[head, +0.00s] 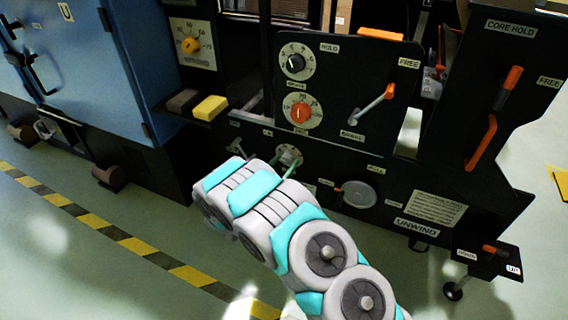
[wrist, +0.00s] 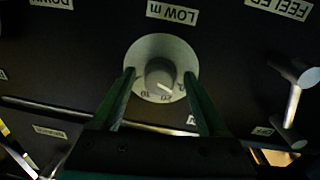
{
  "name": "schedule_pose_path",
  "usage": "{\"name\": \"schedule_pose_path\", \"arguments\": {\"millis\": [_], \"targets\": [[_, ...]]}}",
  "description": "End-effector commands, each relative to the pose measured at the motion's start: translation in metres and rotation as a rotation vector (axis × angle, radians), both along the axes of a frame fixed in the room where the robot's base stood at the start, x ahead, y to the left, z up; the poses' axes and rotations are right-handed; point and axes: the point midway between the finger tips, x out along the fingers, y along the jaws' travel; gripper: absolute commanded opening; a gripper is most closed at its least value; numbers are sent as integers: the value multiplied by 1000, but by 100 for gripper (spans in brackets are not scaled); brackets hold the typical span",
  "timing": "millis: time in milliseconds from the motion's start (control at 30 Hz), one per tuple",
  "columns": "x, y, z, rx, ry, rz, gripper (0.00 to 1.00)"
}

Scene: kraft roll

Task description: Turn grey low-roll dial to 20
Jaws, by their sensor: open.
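The grey low-roll dial (wrist: 159,73) sits on a pale round plate under an upside-down "LOW m" label in the wrist view. A white pointer mark on the knob points down and slightly right, close to small upside-down numbers too blurred to read surely. My gripper (wrist: 159,76) is open, with one green finger on each side of the dial and its plate. Dark gaps show between the fingers and the knob, and I see no contact. In the head view the dial (head: 289,154) shows just beyond my gripper (head: 281,166), partly hidden by it.
A lever (wrist: 294,105) stands out at the right in the wrist view. In the head view, a black-knob dial (head: 295,63), an orange dial (head: 300,113) and an orange-handled lever (head: 372,104) are above my gripper. A round grey disc (head: 359,194) is to its right.

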Motion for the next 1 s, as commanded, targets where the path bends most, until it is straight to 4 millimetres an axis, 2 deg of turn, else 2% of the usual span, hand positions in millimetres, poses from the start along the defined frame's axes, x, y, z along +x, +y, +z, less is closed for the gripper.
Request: {"name": "schedule_pose_path", "arguments": {"millis": [167, 833, 867, 1000], "targets": [[0, 0, 0, 0, 0, 0, 77], [0, 0, 0, 1, 0, -1, 3], [0, 0, 0, 1, 0, -1, 0], [0, 0, 0, 2, -1, -1, 0]]}}
